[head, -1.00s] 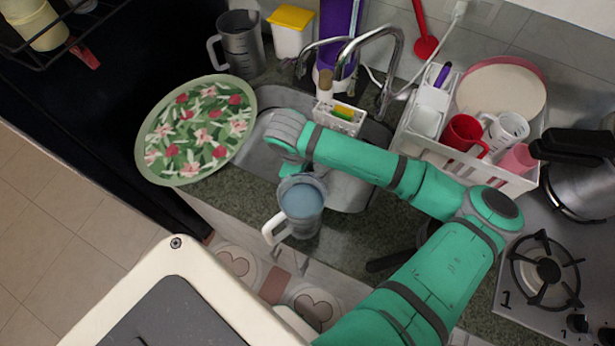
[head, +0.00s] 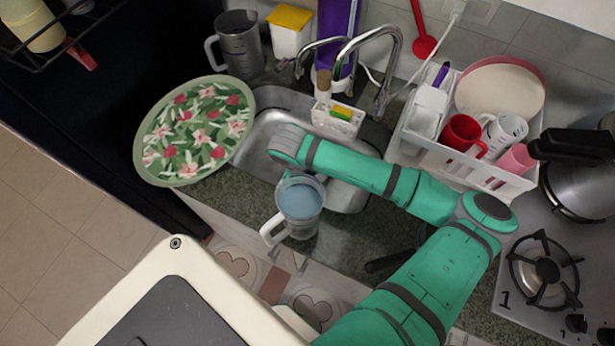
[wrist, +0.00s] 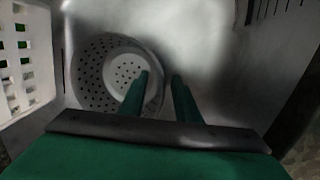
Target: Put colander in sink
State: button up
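The sink (head: 350,198) is a metal basin set in a dark speckled counter. In the wrist view, a round metal bowl shape full of holes (wrist: 92,84) lies on the sink floor (wrist: 200,35). I cannot tell whether it is the colander or the drain strainer; no colander shows clearly in the head view. My gripper (wrist: 160,77) points down into the sink, its two green fingers apart with nothing clearly between them. The left finger overlaps the right part of the holed bowl in the picture. In the head view my wrist hides the fingers.
A clear mug (head: 301,200) stands on the front counter. A floral plate (head: 195,130) is left of the sink. The faucet (head: 385,75) and a white sponge caddy (head: 338,118) are behind it. A white dish rack (head: 480,165) stands right.

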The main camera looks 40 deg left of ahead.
jog(key=shift+r, duration=0.1)
jog(key=v, duration=1.2)
jog(key=shift+s, duration=0.15)
jog(key=shift+r, duration=0.15)
